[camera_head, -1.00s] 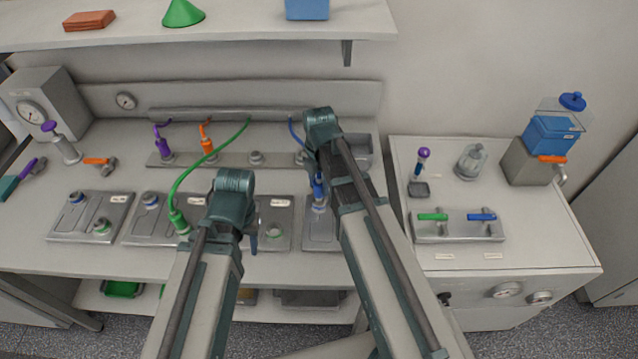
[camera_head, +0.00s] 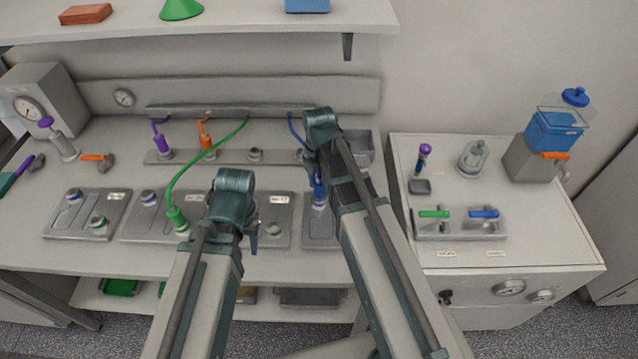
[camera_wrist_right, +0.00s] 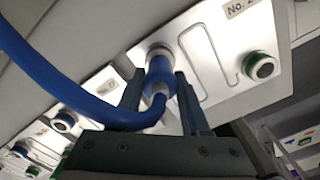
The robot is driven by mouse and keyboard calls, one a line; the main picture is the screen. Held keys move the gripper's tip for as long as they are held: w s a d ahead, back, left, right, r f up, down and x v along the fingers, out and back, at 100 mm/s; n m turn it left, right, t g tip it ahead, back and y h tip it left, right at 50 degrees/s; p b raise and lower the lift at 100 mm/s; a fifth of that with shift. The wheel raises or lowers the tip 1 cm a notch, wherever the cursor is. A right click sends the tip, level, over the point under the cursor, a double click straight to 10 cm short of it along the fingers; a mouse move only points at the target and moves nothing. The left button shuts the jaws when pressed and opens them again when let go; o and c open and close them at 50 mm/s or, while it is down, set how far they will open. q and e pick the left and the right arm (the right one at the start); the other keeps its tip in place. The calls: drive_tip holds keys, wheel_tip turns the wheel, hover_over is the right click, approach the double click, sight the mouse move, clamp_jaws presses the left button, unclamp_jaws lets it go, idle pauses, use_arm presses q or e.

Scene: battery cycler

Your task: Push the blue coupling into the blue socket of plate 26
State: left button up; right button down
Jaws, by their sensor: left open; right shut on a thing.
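The blue coupling (camera_wrist_right: 160,78) is on the end of a blue hose (camera_wrist_right: 85,100). In the right wrist view its front end meets a ringed socket (camera_wrist_right: 158,52) on a light plate (camera_wrist_right: 215,40). How deep it sits I cannot tell. The plate's label reads "No. 2" with the rest cut off. My right gripper (camera_wrist_right: 161,88) is shut on the coupling, one finger at each side. The head view shows the coupling (camera_head: 319,188) upright over the right-hand plate (camera_head: 320,232), partly behind my right arm. My left gripper (camera_head: 254,236) is open over the plate to the left, partly hidden by its wrist.
A green hose ends in a green coupling (camera_head: 177,218) left of my left arm. A green-ringed socket (camera_wrist_right: 262,65) is on the same plate as the blue coupling. Purple (camera_head: 162,142) and orange (camera_head: 205,138) couplings stand on the rear rail. A side cabinet (camera_head: 540,225) stands at right.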

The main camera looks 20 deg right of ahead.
use_arm(q)
drive_tip(key=shift+f+b, duration=0.55)
use_arm(e)
drive_tip(key=shift+f, duration=0.55)
unclamp_jaws()
drive_tip(key=shift+r, duration=0.1)
use_arm(q)
drive_tip(key=shift+r, duration=0.1)
wheel_tip(320, 180, up, 14)
drive_tip(key=p, duration=1.4)
use_arm(e)
wheel_tip(320, 180, up, 14)
use_arm(q)
drive_tip(key=shift+f, duration=0.2)
use_arm(e)
drive_tip(key=shift+f, duration=0.2)
